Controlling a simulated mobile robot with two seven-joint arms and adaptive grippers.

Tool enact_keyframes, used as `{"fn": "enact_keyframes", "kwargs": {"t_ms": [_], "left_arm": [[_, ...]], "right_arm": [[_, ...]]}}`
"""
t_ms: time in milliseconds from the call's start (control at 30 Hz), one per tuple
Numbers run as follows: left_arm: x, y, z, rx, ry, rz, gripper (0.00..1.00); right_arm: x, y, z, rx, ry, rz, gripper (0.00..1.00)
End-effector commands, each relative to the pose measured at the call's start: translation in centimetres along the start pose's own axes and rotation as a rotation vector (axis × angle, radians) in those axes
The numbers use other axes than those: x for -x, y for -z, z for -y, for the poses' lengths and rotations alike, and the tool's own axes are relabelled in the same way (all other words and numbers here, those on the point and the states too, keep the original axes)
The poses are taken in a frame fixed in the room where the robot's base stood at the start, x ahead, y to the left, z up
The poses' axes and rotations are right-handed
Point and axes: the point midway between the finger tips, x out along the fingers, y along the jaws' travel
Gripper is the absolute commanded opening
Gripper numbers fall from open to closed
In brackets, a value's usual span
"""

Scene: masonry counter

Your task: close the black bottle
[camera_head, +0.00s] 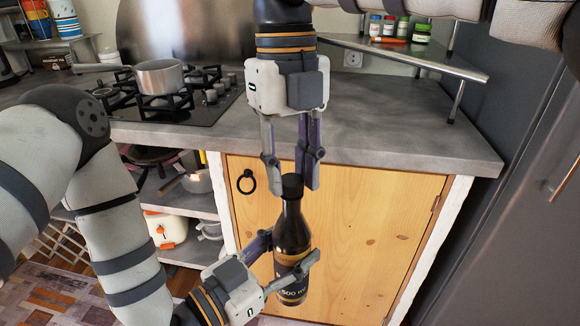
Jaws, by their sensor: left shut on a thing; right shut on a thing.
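The black bottle (291,232) is held upright in front of the wooden cabinet door, with lettering on its lower label. My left gripper (291,256) is shut on the bottle's body from the lower left. A black cap (292,186) is at the top of the bottle's neck. My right gripper (291,172) points down from above, its fingers shut on the cap from both sides. The cap appears to touch the neck; whether it is fully seated I cannot tell.
The grey counter (400,130) lies behind, with a gas stove and a pot (160,77) at the left. A corner shelf (420,55) with jars is at the upper right. A tall grey fridge-like unit (510,200) stands at the right.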

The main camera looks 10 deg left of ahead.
Motion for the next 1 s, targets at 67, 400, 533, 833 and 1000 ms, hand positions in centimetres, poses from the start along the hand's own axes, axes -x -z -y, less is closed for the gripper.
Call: {"fn": "enact_keyframes", "kwargs": {"t_ms": [67, 400, 533, 833, 1000], "left_arm": [[-0.03, 0.16, -0.05, -0.002, -0.002, -0.004, 0.0], [-0.02, 0.17, -0.05, -0.002, -0.002, -0.004, 0.0], [-0.02, 0.16, -0.05, -0.002, -0.002, -0.004, 0.0], [-0.02, 0.16, -0.03, -0.001, -0.001, -0.004, 0.0], [-0.03, 0.17, -0.02, -0.001, -0.001, -0.004, 0.0]], "right_arm": [[0.12, 0.06, 0.22, -0.294, -0.034, 0.013, 0.2], [0.06, 0.33, 0.31, -1.495, -0.179, 0.053, 0.2], [-0.02, 0.32, 0.28, -1.706, -0.206, 0.056, 0.2], [-0.04, 0.31, 0.25, -1.698, -0.204, 0.055, 0.51], [-0.05, 0.32, 0.23, -1.697, -0.203, 0.054, 0.51]]}}
